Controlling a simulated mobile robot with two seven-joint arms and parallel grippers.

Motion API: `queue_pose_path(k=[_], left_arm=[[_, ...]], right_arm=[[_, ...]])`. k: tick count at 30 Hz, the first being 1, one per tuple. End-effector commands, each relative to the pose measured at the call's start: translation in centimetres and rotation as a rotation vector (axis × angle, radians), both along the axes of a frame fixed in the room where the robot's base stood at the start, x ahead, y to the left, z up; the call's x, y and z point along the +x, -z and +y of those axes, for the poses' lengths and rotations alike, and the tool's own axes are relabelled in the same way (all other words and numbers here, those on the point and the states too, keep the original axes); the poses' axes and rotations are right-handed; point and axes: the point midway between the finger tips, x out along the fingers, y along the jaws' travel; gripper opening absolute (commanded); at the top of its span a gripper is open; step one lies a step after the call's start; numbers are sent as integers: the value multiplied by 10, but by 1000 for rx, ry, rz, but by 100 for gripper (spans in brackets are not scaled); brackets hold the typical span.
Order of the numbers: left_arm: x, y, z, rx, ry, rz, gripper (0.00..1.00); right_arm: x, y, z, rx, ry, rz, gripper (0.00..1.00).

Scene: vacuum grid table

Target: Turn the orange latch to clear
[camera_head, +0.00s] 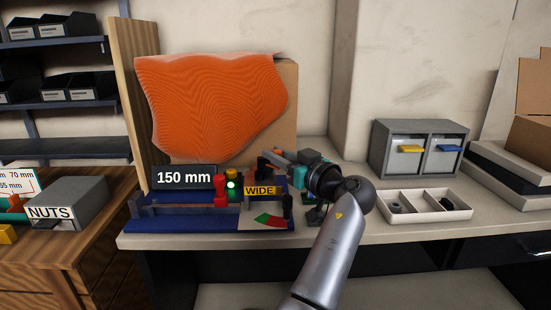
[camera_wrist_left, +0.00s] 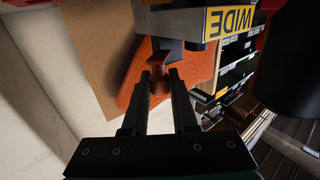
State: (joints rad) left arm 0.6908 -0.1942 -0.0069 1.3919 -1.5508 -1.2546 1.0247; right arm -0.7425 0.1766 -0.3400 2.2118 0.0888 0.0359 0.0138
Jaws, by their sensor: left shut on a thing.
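The orange latch (camera_wrist_left: 159,78) is a small dark-orange piece under the block labelled WIDE in the left wrist view. My left gripper (camera_wrist_left: 160,77) has a fingertip on each side of it and is shut on it. In the head view my left gripper (camera_head: 268,157) reaches in behind the WIDE label (camera_head: 260,190), at the right end of the blue fixture (camera_head: 170,226); its fingertips and the latch are hard to make out there. A green lamp (camera_head: 232,183) glows beside a red piece (camera_head: 220,188). My right gripper is not in view.
A large orange rippled sheet (camera_head: 210,100) leans on a brown board behind the fixture, next to a 150 mm sign (camera_head: 184,177). A parts tray (camera_head: 425,216) and a grey drawer unit (camera_head: 455,145) stand to the right. A NUTS box (camera_head: 85,190) is on the left.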

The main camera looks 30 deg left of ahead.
Motion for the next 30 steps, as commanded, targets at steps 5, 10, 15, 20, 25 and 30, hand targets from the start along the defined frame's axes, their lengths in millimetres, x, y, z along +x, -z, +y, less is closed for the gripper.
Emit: queue_pose_path(k=[5, 10, 15, 20, 25, 30], left_arm=[[5, -1, -1, 2, -70, -1, 0], [8, -2, -1, 2, -130, -1, 0], [10, -2, 0, 3, -184, -1, 0], [12, -2, 0, 2, -228, -1, 0], [14, -2, 0, 2, -266, -1, 0], [16, -1, 0, 2, -294, -1, 0]], right_arm=[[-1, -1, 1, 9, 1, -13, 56], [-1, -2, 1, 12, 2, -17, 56], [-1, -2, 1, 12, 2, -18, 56], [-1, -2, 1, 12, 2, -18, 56], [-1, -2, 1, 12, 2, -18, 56], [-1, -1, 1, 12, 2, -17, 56]])
